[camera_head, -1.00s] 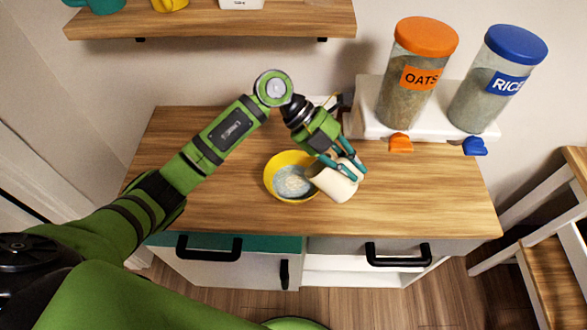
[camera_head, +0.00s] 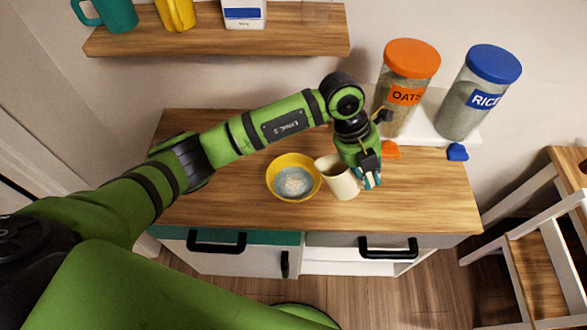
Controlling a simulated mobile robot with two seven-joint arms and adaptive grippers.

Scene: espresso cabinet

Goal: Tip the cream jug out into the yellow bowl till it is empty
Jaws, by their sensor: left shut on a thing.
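The cream jug (camera_head: 343,184) is just right of the yellow bowl (camera_head: 273,190), over the wooden counter. It is nearly upright, with its mouth up and leaning a little toward the bowl. The inside of the jug looks dark near the rim; I cannot tell whether anything is left in it. The bowl holds a pale bluish-white content with a whiter patch in the middle. My left gripper (camera_head: 369,177) is shut on the jug at its right side, and its fingers partly hide that side. My right gripper is not in view.
Oats (camera_head: 405,90) and rice (camera_head: 477,95) dispensers stand on a white stand behind the jug. A shelf (camera_head: 215,39) above holds a teal mug (camera_head: 112,14), a yellow mug (camera_head: 176,14) and a white box (camera_head: 244,13). The counter's front right is clear.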

